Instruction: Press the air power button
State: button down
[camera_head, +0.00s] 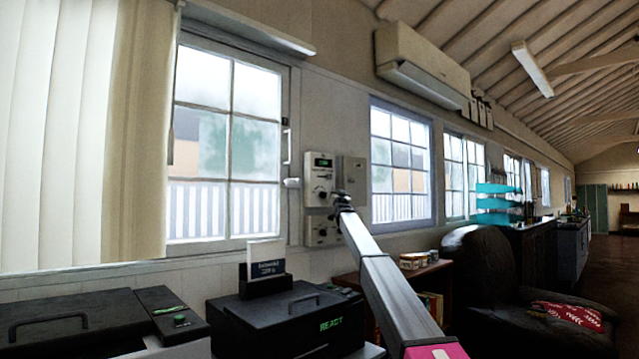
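A pale control panel (319,176) is on the wall between two windows. It has a small green-lit display near its top and dark knobs or buttons below. I cannot tell which one is the air power button. A second box (322,232) with dark knobs sits just under it, and a plain grey box (353,172) is to its right. My arm reaches up from the lower right. My gripper (341,200) is small and dark in the picture, beside the panel's lower right edge. I cannot tell whether it touches the panel, or whether its fingers are open.
A long air conditioner (425,70) hangs high on the wall. A low shelf (437,268) and a dark armchair (490,275) are at right.

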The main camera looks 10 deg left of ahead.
jog(key=shift+w+a, duration=0.1)
dwell(0.3)
jog(key=shift+w+a, duration=0.2)
jog(key=shift+a, duration=0.05)
dwell(0.4)
jog(key=shift+s+d, duration=0.3)
jog(key=shift+d, duration=0.05)
dwell(0.4)
jog(key=shift+s+d, duration=0.95)
jog(key=shift+d, duration=0.25)
jog(key=shift+s+d, duration=0.9)
jog(key=shift+d, duration=0.25)
